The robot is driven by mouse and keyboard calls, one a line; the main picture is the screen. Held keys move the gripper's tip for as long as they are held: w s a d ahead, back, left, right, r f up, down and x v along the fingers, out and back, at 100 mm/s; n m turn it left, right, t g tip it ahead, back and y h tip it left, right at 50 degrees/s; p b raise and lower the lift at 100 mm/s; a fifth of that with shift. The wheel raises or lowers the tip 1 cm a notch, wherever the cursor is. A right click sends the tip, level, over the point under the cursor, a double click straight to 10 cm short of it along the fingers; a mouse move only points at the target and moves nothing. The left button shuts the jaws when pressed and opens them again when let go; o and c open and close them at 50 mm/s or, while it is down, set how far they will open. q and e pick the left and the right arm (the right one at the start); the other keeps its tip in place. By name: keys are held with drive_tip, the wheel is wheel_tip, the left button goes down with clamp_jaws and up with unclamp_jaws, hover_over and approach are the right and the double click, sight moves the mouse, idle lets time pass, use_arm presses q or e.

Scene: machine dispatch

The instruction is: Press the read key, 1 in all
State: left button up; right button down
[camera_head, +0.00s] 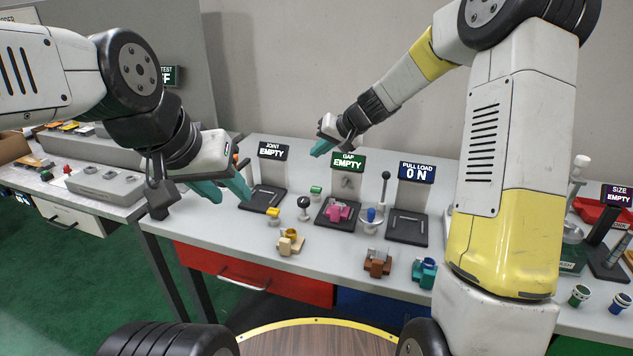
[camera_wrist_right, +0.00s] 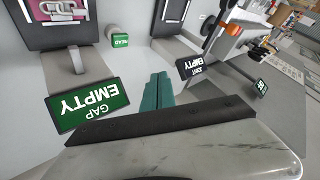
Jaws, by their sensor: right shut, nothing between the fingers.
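The read key is a small green block; it sits on the table (camera_head: 400,258) left of the gap station. In the head view the green key (camera_head: 316,190) is in front of the gap sign (camera_head: 348,161), which reads EMPTY. In the right wrist view the key (camera_wrist_right: 120,40) shows the word READ. My right gripper (camera_head: 321,148) is shut and empty, above the table behind the key. Its teal fingers (camera_wrist_right: 158,90) are together in the right wrist view, apart from the key. My left gripper (camera_head: 232,192) is open and empty, left of the joint station.
A pink part (camera_head: 338,212) rests on the gap station. The joint station (camera_head: 263,201) stands left, the pull load station (camera_head: 407,228) with its lever right. A yellow key (camera_head: 273,212), black knob (camera_head: 304,203) and blue-topped knob (camera_head: 371,215) stand nearby. Several loose parts line the front.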

sight(318, 190)
drive_tip(key=shift+f, duration=4.35)
drive_tip(key=shift+f, duration=0.1)
drive_tip(key=shift+f, duration=0.3)
drive_tip(key=shift+f, duration=0.6)
drive_tip(key=shift+r, duration=1.05)
drive_tip(key=shift+r, duration=0.1)
